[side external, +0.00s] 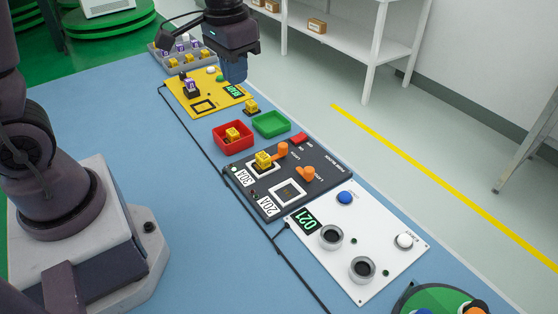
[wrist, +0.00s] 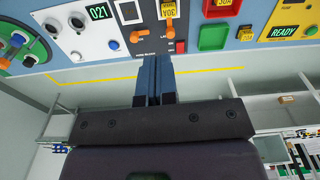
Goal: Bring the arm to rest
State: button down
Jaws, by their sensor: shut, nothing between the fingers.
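My gripper (side external: 235,76) hangs in the air, pointing down, near the right edge of the yellow panel (side external: 181,94) in the side view. In the wrist view its two blue fingers (wrist: 155,75) lie together with nothing between them. It seems to hold nothing and to stand clear of the objects on the table, though it hides part of the yellow panel's far corner.
Along the blue table (side external: 165,150) stand a grey tray (side external: 190,67) of small blocks, a red tray (side external: 219,146) with a yellow block, a green tray (side external: 271,124), a dark fuse panel (side external: 232,187) and a white panel (side external: 340,262). A white shelf (side external: 345,45) stands behind.

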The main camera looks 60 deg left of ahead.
jog(key=s+d+r+t, duration=0.1)
jog(key=s+r+t, duration=0.1)
jog(key=s+r, duration=0.2)
jog(key=s+d+r+t, duration=0.1)
jog(key=s+r+t, duration=0.2)
jog(key=s, duration=0.6)
jog(key=shift+d+r+m, duration=0.3)
jog(key=shift+d+r, duration=0.05)
jog(key=shift+r, duration=0.5)
jog(key=shift+s, duration=0.1)
